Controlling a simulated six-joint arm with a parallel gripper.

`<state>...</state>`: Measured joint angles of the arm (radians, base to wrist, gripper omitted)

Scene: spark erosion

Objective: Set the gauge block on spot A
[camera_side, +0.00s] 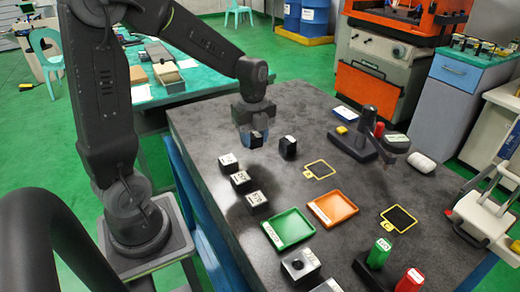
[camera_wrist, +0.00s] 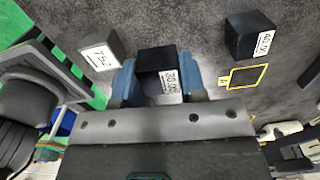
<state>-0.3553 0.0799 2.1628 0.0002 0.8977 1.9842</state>
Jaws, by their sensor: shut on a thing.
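My gripper (camera_side: 252,138) is shut on a dark block with a white label that seems to read 30.00 (camera_wrist: 170,84); the blue fingers are on both sides of it in the wrist view (camera_wrist: 158,88). I cannot tell whether the block touches the table. A second dark block, labelled about 40.00 (camera_side: 288,147), stands apart to the right, and shows in the wrist view (camera_wrist: 250,36). Another such spot (camera_side: 398,219) is farther right.
Several white-labelled dark blocks (camera_side: 241,181) stand in a row near the table's left edge. A green tray (camera_side: 288,230) and orange tray (camera_side: 333,208) lie in front. A dark stand (camera_side: 354,146) is at the back right. Green (camera_side: 379,252) and red posts stand at the front.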

